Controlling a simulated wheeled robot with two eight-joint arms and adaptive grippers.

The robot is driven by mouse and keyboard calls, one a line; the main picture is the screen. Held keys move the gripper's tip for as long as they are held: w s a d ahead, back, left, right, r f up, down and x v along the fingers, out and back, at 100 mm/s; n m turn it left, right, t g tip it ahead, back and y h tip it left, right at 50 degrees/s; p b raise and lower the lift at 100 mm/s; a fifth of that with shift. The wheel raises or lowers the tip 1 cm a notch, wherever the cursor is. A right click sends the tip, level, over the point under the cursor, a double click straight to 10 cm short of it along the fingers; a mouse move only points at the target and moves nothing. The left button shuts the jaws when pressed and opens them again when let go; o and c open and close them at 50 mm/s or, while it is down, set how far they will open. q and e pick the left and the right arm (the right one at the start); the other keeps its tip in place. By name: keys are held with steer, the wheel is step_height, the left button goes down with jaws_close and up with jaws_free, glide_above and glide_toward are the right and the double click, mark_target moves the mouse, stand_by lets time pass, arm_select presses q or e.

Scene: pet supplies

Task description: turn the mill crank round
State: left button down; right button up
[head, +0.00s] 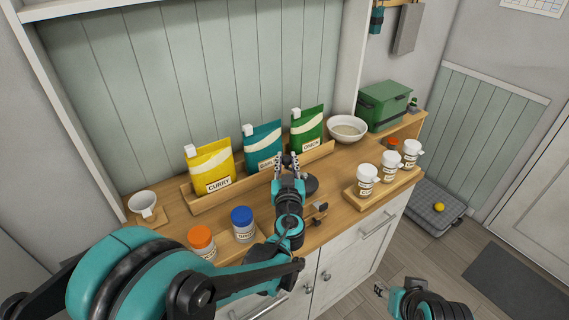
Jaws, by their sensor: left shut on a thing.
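My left gripper (287,160) is over the middle of the wooden counter, in front of the spice bags. Its fingers are shut on the mill crank, which they and the arm mostly hide. The dark mill (311,184) shows only in part, just right of the gripper. A small dark clamp-like part (320,207) sits at the counter's front edge below it. My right gripper (379,290) is low at the bottom, in front of the cabinet and away from the mill; its fingers are too small to tell open from shut.
Yellow (210,168), teal (263,146) and green (307,129) bags stand in a wooden rack behind. Orange-lidded (201,240) and blue-lidded (242,222) jars stand left. White jars on a tray (357,192), a bowl (347,128) and a green box (385,105) stand right.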

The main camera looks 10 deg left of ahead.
arm_select(q)
steer(key=m+h, duration=0.1)
steer(key=h, duration=0.1)
steer(key=w+m+h, duration=0.1)
steer(key=h, duration=0.1)
steer(key=shift+w+d+m, duration=0.15)
steer(key=shift+d+m, duration=0.05)
steer(key=shift+m, duration=0.2)
steer(key=shift+w+d+m+g+h+b, duration=0.1)
steer(key=shift+w+d+m+g+h, duration=0.4)
steer(key=shift+m+h, duration=1.05)
steer(key=shift+w+d+m+g+h+b, duration=0.2)
steer(key=shift+d+m+g+h, duration=0.6)
steer(key=shift+h, duration=1.4)
steer(key=shift+w+d+m+g+h+b, duration=0.1)
steer(key=shift+w+d+m+g+h, duration=0.35)
steer(key=shift+m+h, duration=1.15)
steer(key=shift+d+h, duration=0.1)
steer(key=shift+h, duration=0.25)
steer(key=c, duration=1.3)
jaws_free()
